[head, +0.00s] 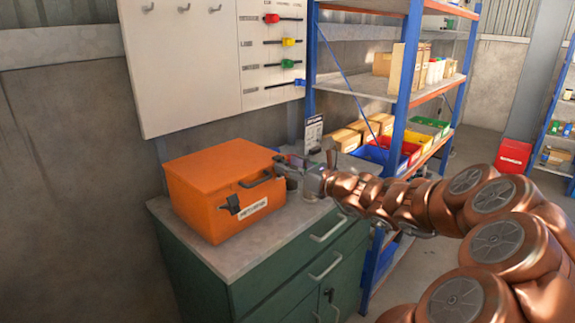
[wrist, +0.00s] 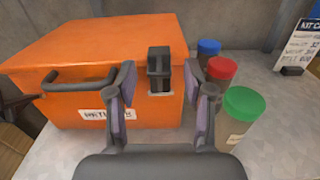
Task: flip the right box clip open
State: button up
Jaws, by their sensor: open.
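The orange box (head: 215,190) sits shut on the cabinet top, with a dark handle (head: 257,181) and a white label on its front. Its left clip (head: 231,204) shows in the head view. The right clip (wrist: 158,68) is a dark block at the lid seam in the wrist view, right of the handle; my gripper hides it in the head view. My gripper (wrist: 160,84) is open and empty in front of the box, its two fingers on either side of the right clip in the picture. I cannot tell whether they touch it.
Jars with blue (wrist: 208,47), red (wrist: 221,68) and green (wrist: 243,103) lids stand right of the box, close to my right finger. A card (wrist: 298,42) stands behind them. The green cabinet (head: 290,270) has a grey top. A blue shelf rack (head: 402,100) stands to the right.

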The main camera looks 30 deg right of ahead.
jog(key=shift+w+a, duration=0.2)
jog(key=shift+w, duration=0.3)
grip_shut()
